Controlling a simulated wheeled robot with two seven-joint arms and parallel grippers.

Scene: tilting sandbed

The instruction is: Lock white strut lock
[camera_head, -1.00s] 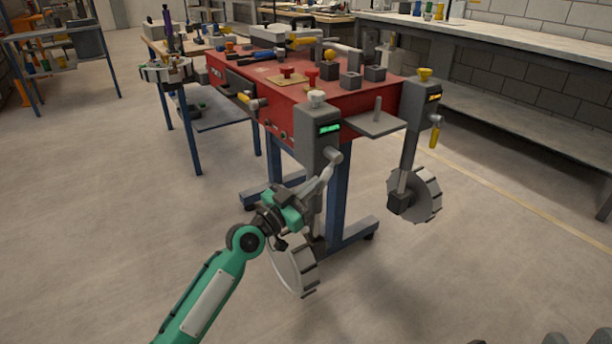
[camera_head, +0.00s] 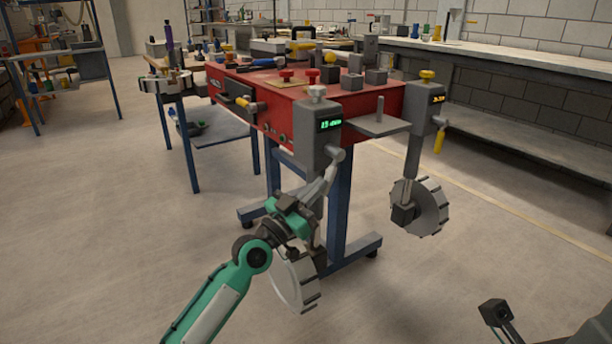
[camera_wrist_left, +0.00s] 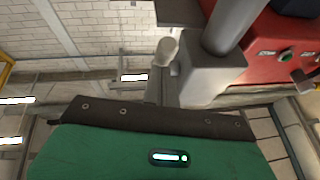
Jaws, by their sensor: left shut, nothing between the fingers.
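The white strut is a grey housing (camera_head: 318,138) with a white knob (camera_head: 317,92) on top and a lit green display, at the near corner of the red sandbed (camera_head: 285,100). Its pale lock lever (camera_head: 333,165) slants down and left from a pivot on the housing's side. In the left wrist view the lever (camera_wrist_left: 167,48) shows beyond the fingers, beside the grey housing (camera_wrist_left: 208,80). My left gripper (camera_head: 318,190) is shut and empty, its tips close to the lever's lower end. I cannot tell whether they touch. My right gripper's fingers are not seen.
The strut with the yellow knob (camera_head: 427,75) stands to the right, its yellow lever (camera_head: 439,142) hanging down. A toothed wheel (camera_head: 424,207) is at its foot; another wheel (camera_head: 296,282) is below my left gripper. Floor in front is open.

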